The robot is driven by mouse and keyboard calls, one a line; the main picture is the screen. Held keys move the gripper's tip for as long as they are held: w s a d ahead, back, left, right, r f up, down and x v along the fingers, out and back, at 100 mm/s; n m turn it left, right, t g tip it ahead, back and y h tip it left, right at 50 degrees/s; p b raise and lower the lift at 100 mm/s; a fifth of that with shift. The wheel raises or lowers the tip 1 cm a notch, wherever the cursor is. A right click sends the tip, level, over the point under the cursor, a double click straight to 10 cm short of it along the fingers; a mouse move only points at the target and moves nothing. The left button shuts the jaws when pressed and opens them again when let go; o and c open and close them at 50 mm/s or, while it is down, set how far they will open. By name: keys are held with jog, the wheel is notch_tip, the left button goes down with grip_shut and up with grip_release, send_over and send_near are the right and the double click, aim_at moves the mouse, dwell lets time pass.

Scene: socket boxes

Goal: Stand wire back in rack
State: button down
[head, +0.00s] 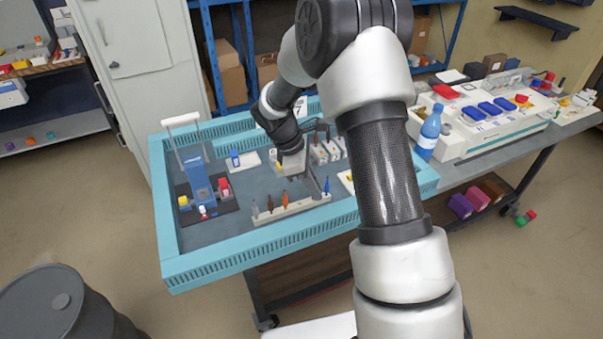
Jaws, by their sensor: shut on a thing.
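The rack (300,206) is a long pale bar lying near the front edge of the blue-rimmed worktable. Several wires stand in it: a grey one (255,209), a brown one (270,203) and an orange one (285,199) on its left half. A blue wire (327,186) is upright at the rack's right end. My gripper (323,188) reaches down over the table, with its dark fingers at the blue wire, and looks shut on it. The fingertips are small here; I cannot tell whether the wire's foot is inside the rack or just above it.
A blue press-like fixture (198,183) with a white handle stands at the table's left. Pale socket boxes (321,153) sit behind my gripper. A water bottle (430,133) and a white tray unit (478,138) are at right. A dark barrel (60,305) stands at lower left.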

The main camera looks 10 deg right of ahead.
jog(key=w+a+f+n+t+b, duration=0.1)
jog(key=f+n+b, duration=0.1)
jog(key=n, duration=0.2)
jog(key=w+a+f+n+t+y+b, duration=0.1)
jog(key=w+n+t, duration=0.1)
jog(key=n, duration=0.3)
jog(key=w+a+f+n+t+b, duration=0.1)
jog(key=w+f+n+t+b, duration=0.1)
jog(key=n, duration=0.3)
jog(key=shift+w+f+y+b, duration=0.15)
jog(key=shift+f+y+b, duration=0.15)
jog(key=shift+f+y, duration=0.1)
jog(key=shift+r+n, duration=0.3)
jog(key=shift+f, duration=0.35)
jog(key=c, duration=2.3)
grip_release()
grip_shut()
